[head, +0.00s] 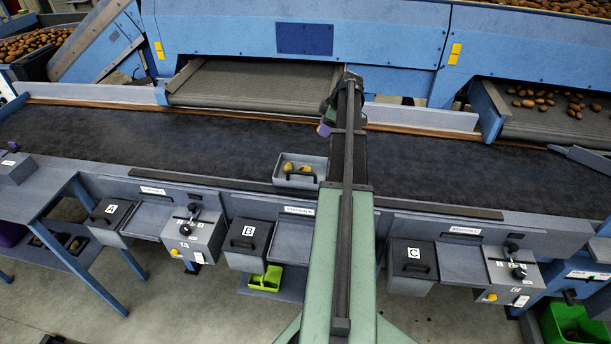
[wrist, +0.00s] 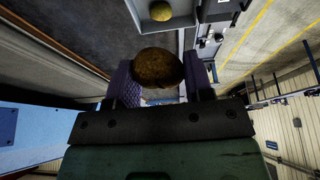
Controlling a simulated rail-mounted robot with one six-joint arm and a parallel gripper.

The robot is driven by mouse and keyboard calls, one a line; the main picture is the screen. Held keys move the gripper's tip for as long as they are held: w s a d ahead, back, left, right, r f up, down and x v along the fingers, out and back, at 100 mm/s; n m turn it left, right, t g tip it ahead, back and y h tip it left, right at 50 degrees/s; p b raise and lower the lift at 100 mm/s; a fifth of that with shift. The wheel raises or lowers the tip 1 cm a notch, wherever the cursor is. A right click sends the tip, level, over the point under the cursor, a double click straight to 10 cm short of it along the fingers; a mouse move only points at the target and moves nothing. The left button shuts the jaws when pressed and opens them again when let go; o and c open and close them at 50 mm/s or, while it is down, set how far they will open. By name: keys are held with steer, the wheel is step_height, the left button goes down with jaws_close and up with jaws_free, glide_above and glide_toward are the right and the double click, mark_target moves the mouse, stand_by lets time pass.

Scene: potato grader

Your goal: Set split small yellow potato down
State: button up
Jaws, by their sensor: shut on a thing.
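My gripper (wrist: 160,82) is shut on a potato (wrist: 158,68), held between its two purple fingers in the wrist view. The potato looks dark brownish-yellow in shadow, and I cannot make out a split in it. In the head view my gripper (head: 325,129) is over the dark belt, just beyond the grey tray, largely hidden by my arm; the held potato cannot be seen there. The small grey tray (head: 300,180) sits at the belt's near edge with yellow potatoes (head: 288,167) in it. One yellow potato (wrist: 161,11) shows at the top of the wrist view.
The dark belt (head: 130,140) is bare to the left and right. Lidded bins A (head: 108,215), B (head: 247,240) and C (head: 411,262) hang along the near side, with control boxes (head: 193,232) between. A green crate (head: 575,325) stands at lower right.

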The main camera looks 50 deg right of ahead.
mark_target(320, 175)
step_height(320, 175, down, 21)
steer(key=b, duration=2)
steer(key=shift+w+r, duration=0.1)
steer(key=shift+r, duration=0.1)
steer(key=o, duration=1)
steer(key=shift+r, duration=0.1)
steer(key=p+v, duration=1.1)
steer(key=v, duration=0.1)
steer(key=shift+w+r, duration=0.1)
steer(key=shift+r, duration=0.15)
